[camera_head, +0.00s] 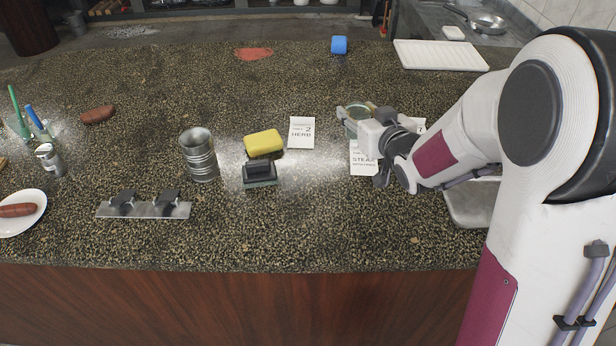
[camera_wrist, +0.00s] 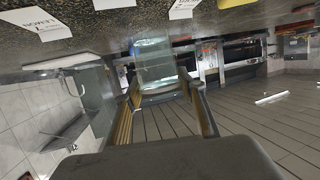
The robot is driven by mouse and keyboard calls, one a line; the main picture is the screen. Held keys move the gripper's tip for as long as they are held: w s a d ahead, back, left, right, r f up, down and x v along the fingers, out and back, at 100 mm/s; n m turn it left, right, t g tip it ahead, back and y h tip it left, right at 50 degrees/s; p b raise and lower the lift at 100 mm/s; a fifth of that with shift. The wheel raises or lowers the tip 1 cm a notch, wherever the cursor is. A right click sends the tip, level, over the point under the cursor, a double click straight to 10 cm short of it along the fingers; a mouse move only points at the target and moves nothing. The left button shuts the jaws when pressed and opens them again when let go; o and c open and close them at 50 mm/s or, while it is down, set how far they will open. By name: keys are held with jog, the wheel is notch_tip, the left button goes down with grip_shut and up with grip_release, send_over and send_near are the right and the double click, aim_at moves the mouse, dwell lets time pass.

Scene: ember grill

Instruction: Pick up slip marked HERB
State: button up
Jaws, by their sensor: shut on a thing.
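The slip marked HERB (camera_head: 301,132) is a white card lying flat on the speckled counter, right of the yellow sponge. My gripper (camera_head: 364,122) is to its right and apart from it. My gripper is shut on a clear glass vessel (camera_head: 351,113). In the wrist view the glass (camera_wrist: 155,62) shows between the two fingers (camera_wrist: 161,90). A slip marked STEAK (camera_head: 363,160) lies just below my gripper, partly covered by it. Another slip (camera_head: 416,125) is mostly hidden behind my arm. In the wrist view a slip with lettering (camera_wrist: 40,23) lies at upper left.
A metal can (camera_head: 200,157) stands farther left. A white tray (camera_head: 440,55) and a blue cylinder (camera_head: 339,45) are at the back. The counter behind the HERB slip is clear.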

jog(key=s+a+n+g+y, duration=0.2)
jog(key=a+n+y, duration=0.1)
jog(key=a, duration=0.2)
jog(key=s+a+r+n+g+y, duration=0.1)
jog(key=s+a+n+y, duration=0.1)
jog(key=a, duration=0.4)
jog(key=shift+s+n+g+y, duration=0.25)
jog(key=shift+n+g+y, duration=0.15)
jog(key=shift+n+y, duration=0.3)
jog(key=shift+f, duration=0.15)
jog(key=shift+f, duration=2.95)
jog(key=shift+f, duration=0.1)
jog(key=shift+f, duration=1.8)
jog(key=shift+f, duration=0.15)
